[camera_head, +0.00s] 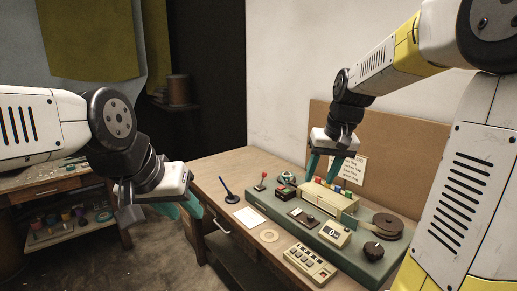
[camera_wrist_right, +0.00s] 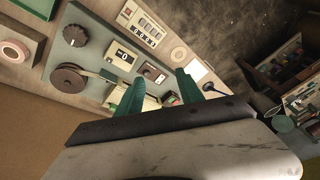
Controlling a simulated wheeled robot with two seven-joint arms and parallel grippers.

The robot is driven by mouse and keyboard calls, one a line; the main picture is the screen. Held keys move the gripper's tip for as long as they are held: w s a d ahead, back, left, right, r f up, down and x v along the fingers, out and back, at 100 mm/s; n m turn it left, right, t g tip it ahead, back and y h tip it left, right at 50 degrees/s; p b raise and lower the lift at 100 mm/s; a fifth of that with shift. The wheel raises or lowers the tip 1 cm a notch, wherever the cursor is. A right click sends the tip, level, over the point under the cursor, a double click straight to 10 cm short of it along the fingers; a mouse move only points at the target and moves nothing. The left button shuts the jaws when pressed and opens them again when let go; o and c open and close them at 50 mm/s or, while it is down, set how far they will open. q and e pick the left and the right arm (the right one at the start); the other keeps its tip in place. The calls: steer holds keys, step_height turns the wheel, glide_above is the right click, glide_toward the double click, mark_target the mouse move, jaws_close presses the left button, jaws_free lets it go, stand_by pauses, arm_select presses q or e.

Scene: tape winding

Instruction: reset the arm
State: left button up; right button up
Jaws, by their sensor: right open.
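My right gripper (camera_head: 323,170) hangs over the back of the green winding machine (camera_head: 259,199), its teal fingers apart with nothing seen between them. In the right wrist view the two teal fingers (camera_wrist_right: 160,95) are spread above the machine's cream housing (camera_wrist_right: 149,104). My left gripper (camera_head: 170,208) is at the left, off the table's left edge, over the floor. Its teal fingers are partly hidden by its own body, so its opening is unclear. A brown tape reel (camera_head: 388,226) lies flat at the machine's right end, with tape running to the cream housing.
The machine has a black knob (camera_head: 373,251), a counter (camera_head: 335,234) and a red-tipped lever (camera_head: 260,183). A brown board (camera_head: 400,160) stands behind.

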steer(key=s+a+r+t, duration=0.1)
steer(key=s, duration=0.8)
steer(key=s+a+t, duration=0.2)
steer(key=s, duration=0.7)
steer(key=shift+s+r+y, duration=0.2)
steer(key=shift+r+y, duration=0.1)
steer(key=shift+r, duration=0.1)
